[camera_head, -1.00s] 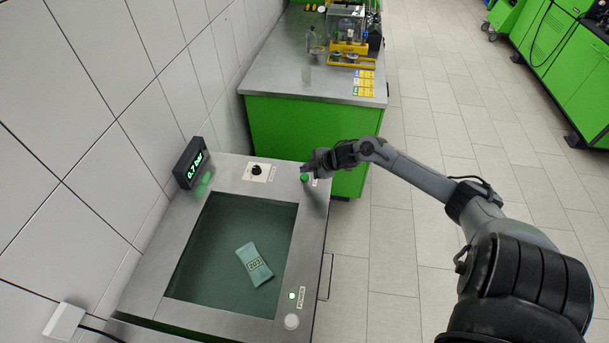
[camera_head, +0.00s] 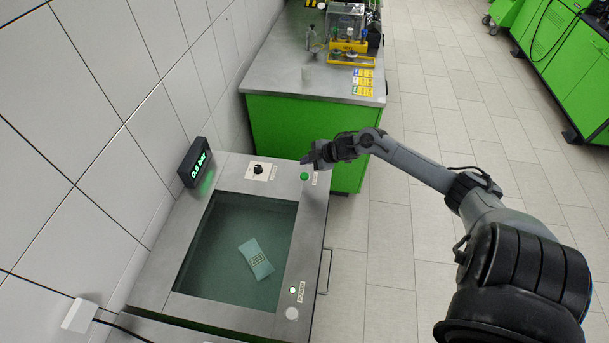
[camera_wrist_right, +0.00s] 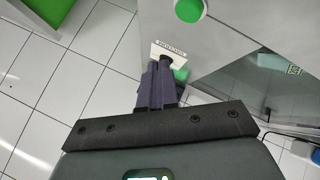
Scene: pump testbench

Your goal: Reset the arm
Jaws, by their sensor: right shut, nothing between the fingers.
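My right gripper (camera_head: 305,161) is shut and empty. It hangs near the far right corner of the testbench (camera_head: 312,208), just above and behind the green button (camera_head: 304,177) in the head view. In the right wrist view its closed fingertips (camera_wrist_right: 163,64) point at the white label plate, and the green button (camera_wrist_right: 189,10) lies beyond them, visibly apart. The left gripper is not in view.
The tank holds a teal packet (camera_head: 256,258). A black knob (camera_head: 258,169) and a pressure display (camera_head: 195,162), apparently reading 0.5 bar, sit at the back. A green cabinet (camera_head: 300,125) stands behind. Open floor (camera_head: 390,240) lies to the right.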

